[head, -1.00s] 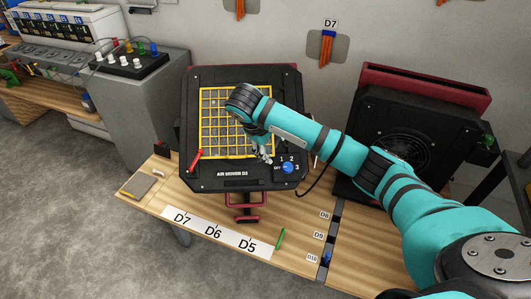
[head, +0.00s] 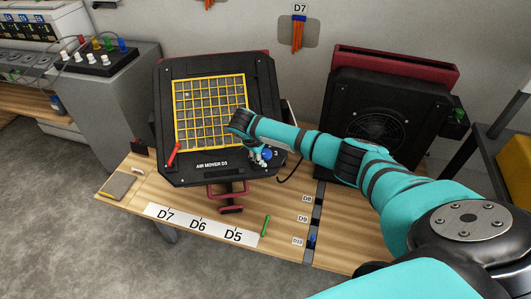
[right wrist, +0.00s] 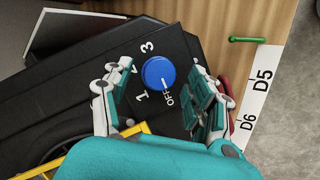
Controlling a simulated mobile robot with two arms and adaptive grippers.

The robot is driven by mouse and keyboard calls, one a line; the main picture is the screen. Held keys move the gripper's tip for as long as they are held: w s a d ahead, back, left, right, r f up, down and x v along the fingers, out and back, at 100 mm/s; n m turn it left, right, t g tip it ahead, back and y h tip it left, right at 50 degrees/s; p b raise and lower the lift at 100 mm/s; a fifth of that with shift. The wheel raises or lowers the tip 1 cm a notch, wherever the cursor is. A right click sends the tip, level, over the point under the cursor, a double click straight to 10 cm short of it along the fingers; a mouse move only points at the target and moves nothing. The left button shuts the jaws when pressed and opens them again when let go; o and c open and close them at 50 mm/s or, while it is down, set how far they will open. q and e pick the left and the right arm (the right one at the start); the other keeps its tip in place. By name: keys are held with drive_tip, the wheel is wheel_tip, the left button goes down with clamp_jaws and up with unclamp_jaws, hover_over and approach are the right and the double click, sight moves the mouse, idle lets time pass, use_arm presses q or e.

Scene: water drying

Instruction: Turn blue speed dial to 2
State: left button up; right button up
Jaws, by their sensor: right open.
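The blue speed dial (head: 267,154) is on the lower right corner of the black air mover D3 (head: 215,110), partly hidden by my right gripper (head: 259,159). In the right wrist view, the blue dial (right wrist: 158,73) is round, with marks 1, 2, 3 and OFF around it. Its white pointer line points toward OFF. My right gripper (right wrist: 160,70) is open, with one finger on each side of the dial and visible gaps between them. The 2 mark is partly covered by the left finger. My left gripper is not in view.
A red lever (head: 173,154) is at the air mover's lower left. A second black unit (head: 390,95) stands to the right. A green stick (head: 265,225) and a white D7-D6-D5 label strip (head: 200,226) lie on the wooden table (head: 280,235).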

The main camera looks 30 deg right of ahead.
drive_tip(key=shift+d+f, duration=0.2)
drive_tip(key=shift+f, duration=0.15)
drive_tip(key=shift+c, duration=0.3)
drive_tip(key=c, duration=1.1)
